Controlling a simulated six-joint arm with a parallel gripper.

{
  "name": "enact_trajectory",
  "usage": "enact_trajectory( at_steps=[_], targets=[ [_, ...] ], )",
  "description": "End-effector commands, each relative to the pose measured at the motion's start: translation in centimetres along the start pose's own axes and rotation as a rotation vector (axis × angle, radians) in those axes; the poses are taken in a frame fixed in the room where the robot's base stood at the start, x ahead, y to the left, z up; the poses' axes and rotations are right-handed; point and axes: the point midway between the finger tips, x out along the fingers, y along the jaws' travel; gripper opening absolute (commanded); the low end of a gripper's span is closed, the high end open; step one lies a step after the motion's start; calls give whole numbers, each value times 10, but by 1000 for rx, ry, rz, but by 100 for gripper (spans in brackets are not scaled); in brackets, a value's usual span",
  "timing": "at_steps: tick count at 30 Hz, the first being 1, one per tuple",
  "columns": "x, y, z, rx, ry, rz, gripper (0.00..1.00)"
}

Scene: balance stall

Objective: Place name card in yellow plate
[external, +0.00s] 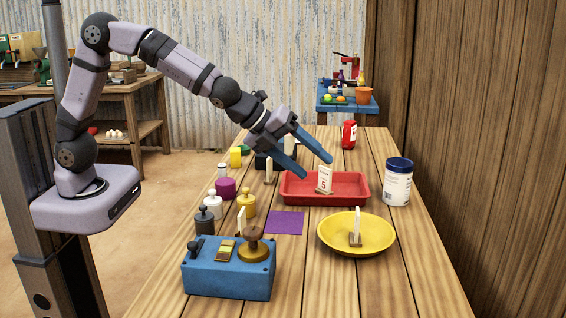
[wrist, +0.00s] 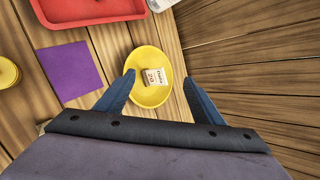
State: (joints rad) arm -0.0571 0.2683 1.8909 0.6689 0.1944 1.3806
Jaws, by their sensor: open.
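The yellow plate (external: 335,238) sits on the table at the right front, and it also shows in the wrist view (wrist: 150,99). A small white card on a wooden foot (external: 355,228) stands inside the plate. In the wrist view this card (wrist: 154,77) lies between my fingertips in the picture and seems to read 20. My gripper (external: 318,169) is open and empty, raised above the table over the area of the red tray. It also shows open in the wrist view (wrist: 158,77). No finger appears to touch the card.
The red tray (external: 290,192) holds another card (external: 324,179) marked 5. A white tub (external: 397,182) stands to its right. A purple mat (external: 284,222), several weights and a blue scale box (external: 228,280) stand left of the plate. Bare planks surround the plate's front.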

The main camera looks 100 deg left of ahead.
Motion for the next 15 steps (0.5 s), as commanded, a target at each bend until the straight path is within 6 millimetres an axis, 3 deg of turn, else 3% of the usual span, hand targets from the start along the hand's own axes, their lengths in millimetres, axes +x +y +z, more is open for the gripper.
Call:
enact_trajectory(
  at_steps=[1,8,15],
  targets=[
    [-28,-1,5,-112,10,45,62],
    [-108,46,-9,-671,7,286,62],
    [-206,92,-34,-1219,-93,562,62]
  ],
)
